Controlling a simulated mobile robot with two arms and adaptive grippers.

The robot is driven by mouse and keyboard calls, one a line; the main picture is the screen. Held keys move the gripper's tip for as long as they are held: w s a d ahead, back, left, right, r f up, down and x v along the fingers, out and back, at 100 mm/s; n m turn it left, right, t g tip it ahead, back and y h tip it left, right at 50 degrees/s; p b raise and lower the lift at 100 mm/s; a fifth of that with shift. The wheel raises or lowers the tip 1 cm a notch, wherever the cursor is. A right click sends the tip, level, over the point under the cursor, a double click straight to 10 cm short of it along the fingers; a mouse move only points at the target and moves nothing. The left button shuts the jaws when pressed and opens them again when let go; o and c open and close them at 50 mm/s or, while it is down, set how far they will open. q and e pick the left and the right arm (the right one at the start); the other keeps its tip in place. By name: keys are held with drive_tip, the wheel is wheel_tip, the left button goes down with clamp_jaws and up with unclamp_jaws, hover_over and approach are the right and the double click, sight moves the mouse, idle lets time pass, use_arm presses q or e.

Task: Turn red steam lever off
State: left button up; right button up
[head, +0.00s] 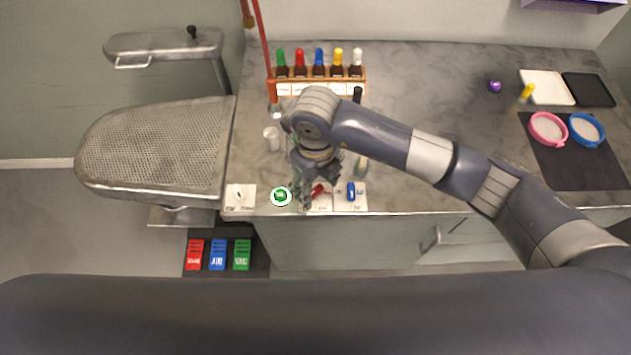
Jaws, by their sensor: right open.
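The red steam lever (318,190) sits on a white plate near the front edge of the grey counter, partly hidden by my right gripper. It looks tilted, but its exact setting is hard to read. My right gripper (312,196) is open, pointing down, with its fingers just at the left of the red lever and close above the plate. I cannot tell whether a finger touches the lever. My left gripper is not in view.
A blue lever (351,191) stands close on the right. A green round button (280,196) and a white switch (239,195) are on the left. Behind is a rack (320,88) of colored bottles. An ironing board (160,150) extends left; pedals (217,254) lie below.

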drive_tip(key=shift+f, duration=0.5)
drive_tip(key=shift+c, duration=0.3)
drive_tip(key=c, duration=1)
